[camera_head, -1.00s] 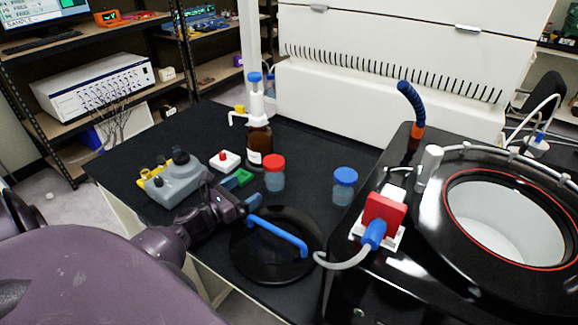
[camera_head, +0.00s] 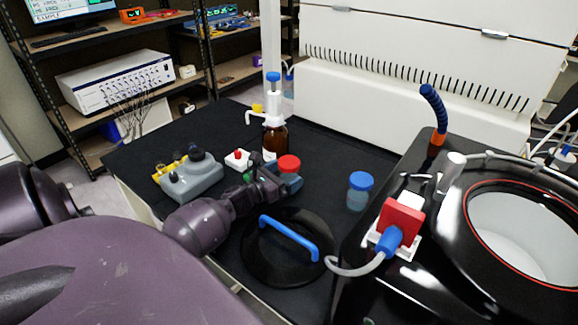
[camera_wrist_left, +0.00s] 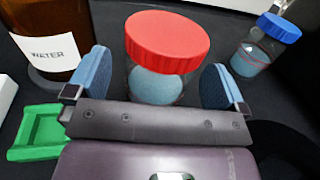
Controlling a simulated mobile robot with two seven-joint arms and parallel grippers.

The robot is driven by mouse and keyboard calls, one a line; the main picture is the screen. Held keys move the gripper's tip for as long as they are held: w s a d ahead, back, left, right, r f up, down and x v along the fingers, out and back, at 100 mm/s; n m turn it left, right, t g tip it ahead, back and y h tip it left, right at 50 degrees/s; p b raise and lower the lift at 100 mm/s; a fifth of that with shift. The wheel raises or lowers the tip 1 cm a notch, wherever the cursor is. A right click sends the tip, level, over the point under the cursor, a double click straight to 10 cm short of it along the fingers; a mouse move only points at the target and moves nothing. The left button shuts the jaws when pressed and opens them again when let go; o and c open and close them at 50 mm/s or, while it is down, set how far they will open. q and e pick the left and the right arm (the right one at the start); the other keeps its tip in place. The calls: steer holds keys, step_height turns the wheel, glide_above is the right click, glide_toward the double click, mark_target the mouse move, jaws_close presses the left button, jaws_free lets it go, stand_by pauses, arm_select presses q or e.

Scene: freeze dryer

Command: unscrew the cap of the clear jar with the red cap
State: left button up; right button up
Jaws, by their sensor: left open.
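The clear jar (camera_wrist_left: 155,90) with the red cap (camera_wrist_left: 167,38) stands upright on the black bench, and pale blue contents show through its wall. In the head view its red cap (camera_head: 289,163) shows just beyond my left gripper (camera_head: 277,180), which hides part of the jar. In the left wrist view my left gripper (camera_wrist_left: 158,88) is open, with one blue finger pad on each side of the jar below the cap. I cannot tell whether the pads touch it. My right gripper is not in view.
A blue-capped jar (camera_head: 359,191) stands to the right. A brown bottle (camera_head: 274,139) labelled WATER is close behind the red-capped jar. A black lid (camera_head: 262,262) with a blue handle (camera_head: 290,235) lies in front. A green holder (camera_wrist_left: 38,133) is at the left in the wrist view.

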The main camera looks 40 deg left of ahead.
arm_select(q)
steer(key=shift+w, duration=0.95)
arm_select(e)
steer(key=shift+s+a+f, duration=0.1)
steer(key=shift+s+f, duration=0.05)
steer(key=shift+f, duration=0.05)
